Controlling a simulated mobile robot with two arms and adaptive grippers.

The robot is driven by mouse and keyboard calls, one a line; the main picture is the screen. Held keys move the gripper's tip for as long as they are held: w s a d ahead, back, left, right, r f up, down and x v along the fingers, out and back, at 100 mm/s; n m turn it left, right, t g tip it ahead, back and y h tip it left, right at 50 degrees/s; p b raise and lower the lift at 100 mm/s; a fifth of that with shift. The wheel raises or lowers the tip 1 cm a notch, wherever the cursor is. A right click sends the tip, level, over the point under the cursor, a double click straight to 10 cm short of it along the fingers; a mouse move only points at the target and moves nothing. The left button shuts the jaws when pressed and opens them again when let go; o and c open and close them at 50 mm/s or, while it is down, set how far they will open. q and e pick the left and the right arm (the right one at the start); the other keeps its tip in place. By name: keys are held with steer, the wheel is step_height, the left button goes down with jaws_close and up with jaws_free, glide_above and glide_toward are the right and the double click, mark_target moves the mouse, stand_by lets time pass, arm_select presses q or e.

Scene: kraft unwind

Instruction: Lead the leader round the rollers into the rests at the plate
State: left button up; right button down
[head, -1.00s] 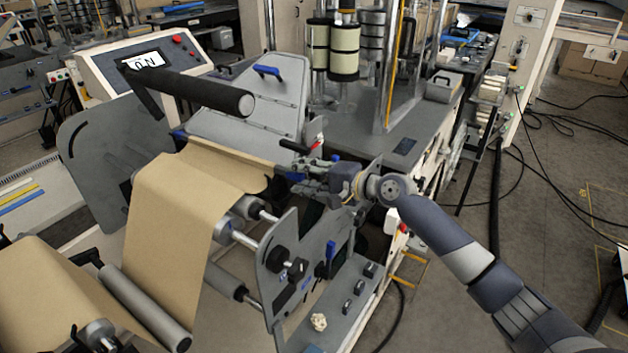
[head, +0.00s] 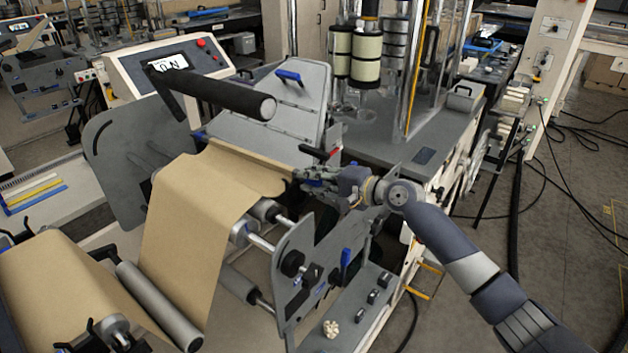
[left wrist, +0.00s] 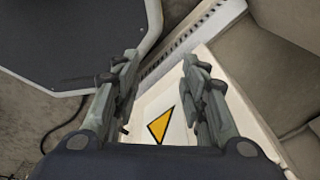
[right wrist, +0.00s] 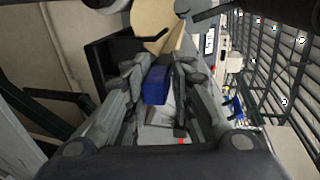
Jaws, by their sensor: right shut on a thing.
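The brown kraft leader (head: 195,220) runs up from the web at lower left and bends over toward the grey plate (head: 270,110) with the blue handle. My right gripper (head: 305,178) is at the leader's far right end. In the right wrist view its fingers (right wrist: 158,80) are shut on a blue block (right wrist: 155,85), with the brown paper (right wrist: 158,18) just beyond. Grey rollers (head: 150,300) lie below the paper, one more (head: 240,284) partly behind it. I cannot make out the rests. My left gripper (left wrist: 160,70) is open and empty, outside the head view.
A grey side plate (head: 300,262) with black knobs stands below my right gripper. A console (head: 165,65) stands behind. A left-wrist panel shows a yellow warning triangle (left wrist: 160,125). Cables lie on the floor at right.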

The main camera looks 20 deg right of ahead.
steer(key=shift+f, duration=0.2)
step_height(320, 180, up, 5)
steer(key=p, duration=0.5)
steer(key=shift+r, duration=0.1)
steer(key=shift+f, duration=0.2)
steer(key=shift+f+b, duration=0.1)
steer(key=shift+b, duration=0.45)
steer(key=shift+a+f+t+y+b, duration=0.1)
steer(key=shift+t+y+b, duration=0.45)
steer(key=shift+b, duration=2)
steer(key=shift+w, duration=0.1)
